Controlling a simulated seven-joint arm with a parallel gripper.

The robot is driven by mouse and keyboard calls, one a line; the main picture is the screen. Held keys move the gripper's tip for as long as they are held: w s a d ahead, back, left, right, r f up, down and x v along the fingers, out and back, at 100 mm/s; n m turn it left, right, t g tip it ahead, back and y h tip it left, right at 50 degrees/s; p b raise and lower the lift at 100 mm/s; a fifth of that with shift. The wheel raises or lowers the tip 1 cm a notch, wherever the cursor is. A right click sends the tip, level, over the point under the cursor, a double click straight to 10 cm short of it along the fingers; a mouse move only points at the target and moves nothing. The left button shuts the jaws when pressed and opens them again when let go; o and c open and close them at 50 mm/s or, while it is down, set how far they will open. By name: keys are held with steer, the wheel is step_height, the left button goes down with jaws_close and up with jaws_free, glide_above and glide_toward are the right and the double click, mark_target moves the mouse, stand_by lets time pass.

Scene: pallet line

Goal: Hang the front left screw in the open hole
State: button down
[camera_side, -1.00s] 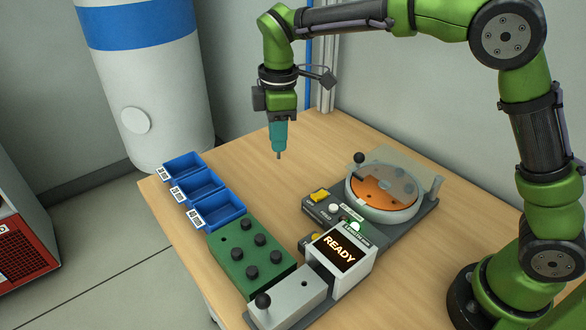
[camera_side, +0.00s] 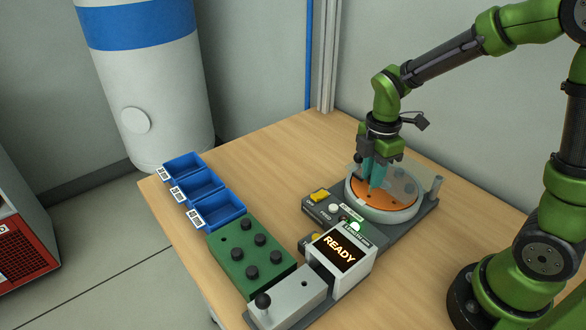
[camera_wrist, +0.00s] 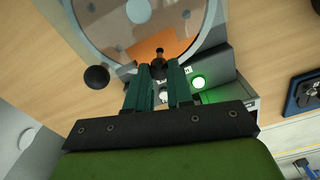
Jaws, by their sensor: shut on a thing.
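My gripper (camera_side: 373,187) is over the orange disc (camera_side: 402,205) of the round turntable, its fingers pointing down. In the wrist view my gripper (camera_wrist: 161,68) is shut on a dark screw (camera_wrist: 158,67), with the screw's end toward the disc. The orange disc (camera_wrist: 165,38) shows small dark holes, and a clear cover lies over part of it. I cannot tell whether the screw is in a hole or above it. The green block (camera_side: 216,256) holds several black-headed screws (camera_side: 260,240) and shows an empty hole (camera_side: 222,240).
A black ball knob (camera_wrist: 97,78) stands beside the disc. A control panel (camera_side: 321,212) has buttons and a green light (camera_side: 355,226). A display (camera_side: 343,248) reads READY. Blue bins (camera_side: 220,208) stand behind the green block.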

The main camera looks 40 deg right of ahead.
mark_target(369, 192)
steer(key=shift+f, duration=1.75)
steer(key=shift+f, duration=0.2)
steer(key=shift+f, duration=0.1)
steer(key=c, duration=1.3)
jaws_free()
steer(key=shift+f, duration=0.1)
